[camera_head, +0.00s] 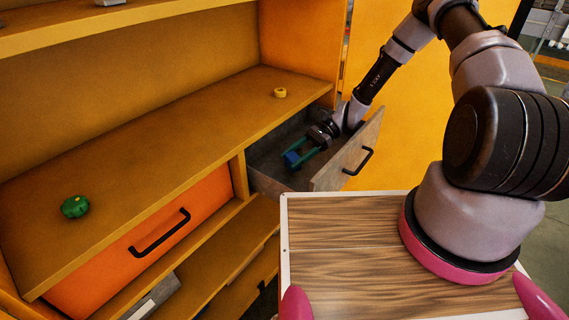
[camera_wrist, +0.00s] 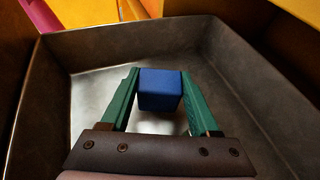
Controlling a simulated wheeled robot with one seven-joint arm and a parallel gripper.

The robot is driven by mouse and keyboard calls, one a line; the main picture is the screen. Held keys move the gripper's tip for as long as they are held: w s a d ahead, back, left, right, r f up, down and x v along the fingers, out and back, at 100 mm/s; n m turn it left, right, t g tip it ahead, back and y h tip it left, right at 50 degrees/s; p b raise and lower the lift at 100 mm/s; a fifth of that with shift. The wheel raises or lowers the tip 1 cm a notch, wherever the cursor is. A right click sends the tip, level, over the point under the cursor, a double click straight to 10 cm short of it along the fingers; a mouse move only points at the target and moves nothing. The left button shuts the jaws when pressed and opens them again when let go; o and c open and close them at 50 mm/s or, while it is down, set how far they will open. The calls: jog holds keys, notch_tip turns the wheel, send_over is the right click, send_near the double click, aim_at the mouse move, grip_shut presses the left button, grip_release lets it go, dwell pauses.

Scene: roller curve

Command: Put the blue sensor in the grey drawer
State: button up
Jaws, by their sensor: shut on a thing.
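The blue sensor (camera_wrist: 160,90) is a small blue block held between the green fingers of my gripper (camera_wrist: 158,88). In the head view the sensor (camera_head: 291,158) is inside the open grey drawer (camera_head: 341,167), with my gripper (camera_head: 294,158) reaching down into it. The gripper is shut on the sensor. In the wrist view the grey drawer (camera_wrist: 230,70) surrounds the gripper, and its walls rise on several sides. Whether the sensor touches the drawer floor I cannot tell.
An orange drawer (camera_head: 140,245) with a black handle is shut at the left. A green knob-like part (camera_head: 75,206) and a yellow ring (camera_head: 280,92) lie on the wooden shelf (camera_head: 180,150). The drawer front stands out from the cabinet.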

aim_at(288, 163)
jog(key=x, duration=0.3)
jog(key=shift+s+a+r, duration=0.2)
jog(key=shift+a+r, duration=0.1)
jog(key=shift+a, duration=0.05)
jog(key=shift+f, duration=0.25)
jog(key=shift+f, duration=0.1)
jog(key=shift+f, duration=0.5)
jog(key=o, duration=1.4)
